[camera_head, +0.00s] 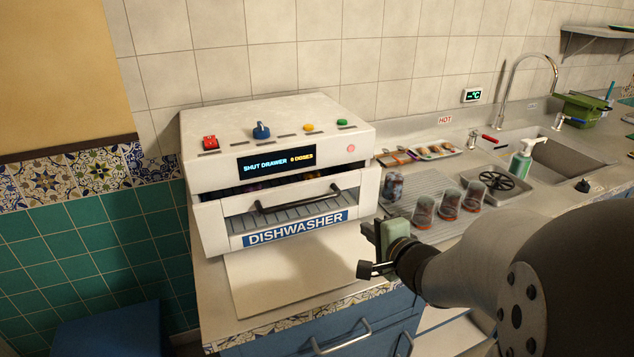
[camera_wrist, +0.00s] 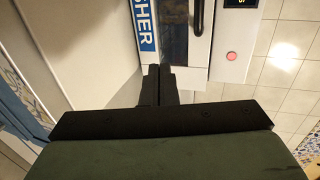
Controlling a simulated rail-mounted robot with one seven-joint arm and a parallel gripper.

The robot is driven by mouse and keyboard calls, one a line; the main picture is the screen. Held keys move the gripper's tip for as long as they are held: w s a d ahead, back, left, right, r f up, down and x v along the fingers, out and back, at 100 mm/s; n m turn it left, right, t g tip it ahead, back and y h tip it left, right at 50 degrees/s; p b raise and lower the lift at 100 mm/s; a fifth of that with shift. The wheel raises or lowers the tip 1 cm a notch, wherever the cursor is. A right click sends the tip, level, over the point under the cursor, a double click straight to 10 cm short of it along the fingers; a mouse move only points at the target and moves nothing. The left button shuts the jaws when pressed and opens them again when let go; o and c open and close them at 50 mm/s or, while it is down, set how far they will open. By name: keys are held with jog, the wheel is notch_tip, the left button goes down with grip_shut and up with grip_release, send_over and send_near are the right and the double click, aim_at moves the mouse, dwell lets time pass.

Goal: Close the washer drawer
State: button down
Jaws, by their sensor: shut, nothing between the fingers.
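The washer (camera_head: 190,140) is a white countertop box whose display reads "SHUT DRAWER 0 DOSES". Its drawer (camera_head: 215,243), labelled DISHWASHER, is pulled part way out toward the front. A dark handle (camera_head: 295,203) curves across it. My gripper (camera_head: 367,269) is at the right of the drawer, low in front of the washer's right corner. In the wrist view, the two black fingertips (camera_wrist: 158,74) are together and empty, near the end of the blue label (camera_wrist: 146,25). Whether they touch the drawer cannot be told. Part of the drawer's inside is hidden.
Upturned glasses (camera_head: 424,211) stand on a ribbed draining area right of the washer, close behind my gripper. A sink (camera_head: 560,160), soap bottle (camera_head: 521,160) and food trays (camera_head: 435,150) lie further right.

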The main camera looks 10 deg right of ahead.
aim_at(337, 203)
jog(key=p+x, duration=0.2)
jog(key=p, duration=0.1)
jog(key=p+x, duration=0.1)
jog(key=p, duration=0.1)
jog(key=shift+w+a+r+p, duration=0.1)
jog(key=shift+w+a+p, duration=0.05)
jog(key=shift+w+p, duration=0.3)
jog(key=b+x, duration=0.1)
jog(key=x, duration=0.3)
jog(key=shift+f+b, duration=0.35)
jog(key=w, duration=0.4)
jog(key=shift+w+a, duration=0.3)
jog(key=shift+a, duration=0.1)
jog(key=shift+w, duration=0.1)
